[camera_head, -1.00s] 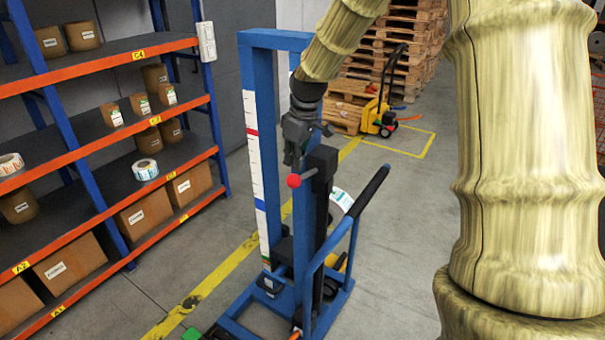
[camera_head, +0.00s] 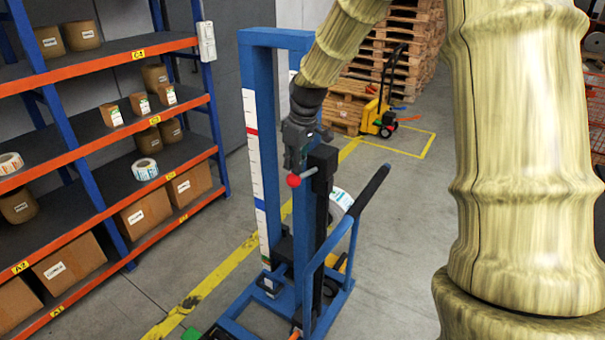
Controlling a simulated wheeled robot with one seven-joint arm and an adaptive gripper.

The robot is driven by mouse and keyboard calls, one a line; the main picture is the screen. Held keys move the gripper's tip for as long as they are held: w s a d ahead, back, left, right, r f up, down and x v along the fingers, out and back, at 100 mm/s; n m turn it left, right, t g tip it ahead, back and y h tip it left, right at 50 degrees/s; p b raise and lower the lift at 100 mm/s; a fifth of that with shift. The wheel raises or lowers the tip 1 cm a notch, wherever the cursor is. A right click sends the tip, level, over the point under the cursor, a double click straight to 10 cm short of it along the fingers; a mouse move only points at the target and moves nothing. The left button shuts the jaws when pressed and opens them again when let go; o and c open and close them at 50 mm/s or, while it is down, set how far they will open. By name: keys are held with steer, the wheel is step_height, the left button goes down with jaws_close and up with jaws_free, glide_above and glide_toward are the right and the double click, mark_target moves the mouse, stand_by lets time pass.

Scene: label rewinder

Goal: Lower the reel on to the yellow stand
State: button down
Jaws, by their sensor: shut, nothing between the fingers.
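A blue lifting frame (camera_head: 247,110) with a white marked scale stands in the middle of the camera view. A short lever with a red knob (camera_head: 293,181) sticks out from its black post. My gripper (camera_head: 294,164) points down just above the red knob, shut and empty; I cannot tell whether it touches the lever. A white disc with green print, probably the reel (camera_head: 341,198), shows partly behind the frame. A bit of yellow, possibly the stand (camera_head: 340,263), shows low behind the frame's handle; the rest of it is hidden.
An orange and blue shelf rack (camera_head: 115,50) with boxes and label rolls stands at the left. A yellow pallet truck (camera_head: 379,117) and stacked pallets (camera_head: 410,40) are at the back. The lifter's black handle (camera_head: 369,190) juts right. Grey floor is open behind it.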

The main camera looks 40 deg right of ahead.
mark_target(294, 182)
steer(key=shift+f+b, duration=1.1)
steer(key=shift+f, duration=2.1)
steer(key=shift+r, duration=0.15)
stand_by(0.8)
step_height(294, 182, up, 9)
steer(key=p, duration=0.7)
steer(key=shift+p, duration=0.35)
